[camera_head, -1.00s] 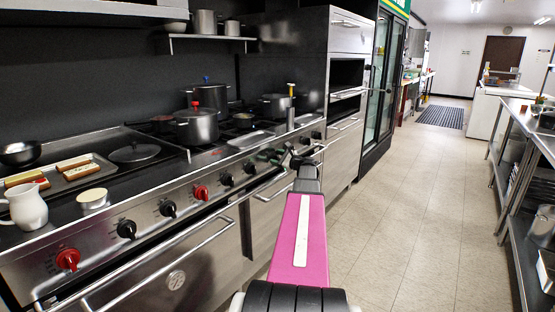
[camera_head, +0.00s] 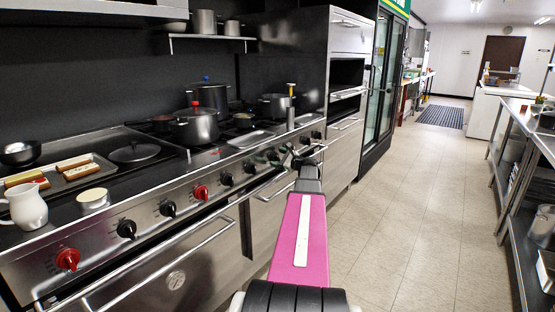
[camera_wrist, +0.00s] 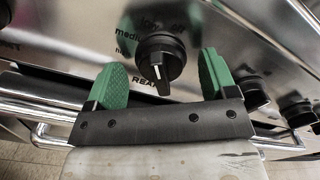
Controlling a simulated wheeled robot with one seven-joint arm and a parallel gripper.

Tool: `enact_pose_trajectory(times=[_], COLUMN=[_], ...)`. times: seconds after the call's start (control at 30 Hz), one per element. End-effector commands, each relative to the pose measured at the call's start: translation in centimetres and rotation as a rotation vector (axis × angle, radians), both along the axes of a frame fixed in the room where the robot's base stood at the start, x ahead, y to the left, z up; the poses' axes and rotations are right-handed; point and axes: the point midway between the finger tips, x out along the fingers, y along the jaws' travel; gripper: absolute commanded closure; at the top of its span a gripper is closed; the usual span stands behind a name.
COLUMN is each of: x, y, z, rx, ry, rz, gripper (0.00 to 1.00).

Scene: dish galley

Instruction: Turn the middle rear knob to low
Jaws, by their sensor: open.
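In the wrist view a black knob (camera_wrist: 160,58) with a pale pointer line stands on the steel panel, its pointer towards the bottom of the picture. Lettering around it includes "medi…" on the left and "REA…" below, partly covered by the knob. My gripper (camera_wrist: 165,80) is open, one green fingertip on each side of the knob and apart from it. In the head view my gripper (camera_head: 305,155) is at the stove's front panel near its right end. The arm hides part of the panel there, and its finger opening is too small to make out.
More black knobs (camera_wrist: 250,92) sit to the right in the wrist view. A steel oven handle (camera_head: 160,264) runs below the panel. Pots (camera_head: 197,127), a tray (camera_head: 75,172) and a white jug (camera_head: 27,207) stand on the stove. The floor aisle to the right is clear.

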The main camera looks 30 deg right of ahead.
Motion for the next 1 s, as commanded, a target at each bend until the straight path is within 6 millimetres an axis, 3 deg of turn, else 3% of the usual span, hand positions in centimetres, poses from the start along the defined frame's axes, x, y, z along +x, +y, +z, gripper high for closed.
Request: enact_pose_trajectory(times=[0.5, 0.7, 1.0], x=[-8.1, -9.3, -9.4], y=[-3.3, -3.8, -3.8], z=[0.0, 0.0, 0.0], rx=[0.0, 0.0, 0.0], ry=[0.0, 0.0, 0.001], rz=[-0.001, 0.0, 0.001], gripper=[0.22, 0.22, 0.22])
